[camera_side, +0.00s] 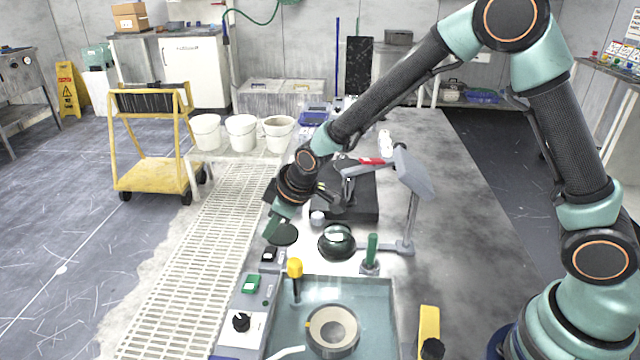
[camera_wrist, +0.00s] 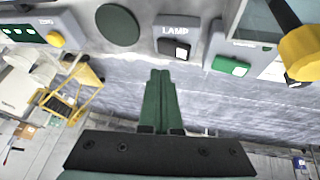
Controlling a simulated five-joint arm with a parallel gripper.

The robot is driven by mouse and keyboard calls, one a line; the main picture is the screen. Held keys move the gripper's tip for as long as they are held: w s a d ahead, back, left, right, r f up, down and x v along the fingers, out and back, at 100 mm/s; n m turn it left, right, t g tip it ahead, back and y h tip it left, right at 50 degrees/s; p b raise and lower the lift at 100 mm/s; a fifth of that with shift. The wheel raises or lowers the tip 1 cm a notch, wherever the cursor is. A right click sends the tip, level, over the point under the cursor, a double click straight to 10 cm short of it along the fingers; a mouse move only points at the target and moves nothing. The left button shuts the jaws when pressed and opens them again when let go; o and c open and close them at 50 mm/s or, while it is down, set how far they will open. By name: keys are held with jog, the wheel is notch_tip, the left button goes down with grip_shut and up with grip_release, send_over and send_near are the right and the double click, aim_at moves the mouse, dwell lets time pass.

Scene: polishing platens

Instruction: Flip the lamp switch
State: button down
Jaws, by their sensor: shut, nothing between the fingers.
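The lamp switch is a small black rocker (camera_wrist: 174,49) on a grey box marked LAMP in the wrist view. In the side view the switch (camera_side: 269,254) sits at the bench's left edge. My gripper (camera_side: 268,238) is shut and empty, pointing down just behind the switch. In the wrist view its green fingertips (camera_wrist: 161,73) are together, just below and left of the rocker. I cannot tell whether they touch it. The grey lamp head (camera_side: 413,172) stands on a post at the bench's right.
A green switch (camera_side: 251,284) is on the panel nearer the camera, by a yellow-topped lever (camera_side: 295,268) and a basin with a ring (camera_side: 333,331). A dark round disc (camera_side: 284,235) lies beside my gripper.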

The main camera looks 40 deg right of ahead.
aim_at(266, 250)
jog(key=shift+s+a+f, duration=0.15)
jog(key=shift+f, duration=1)
jog(key=shift+f, duration=0.1)
dwell(1.2)
jog(key=shift+f, duration=0.35)
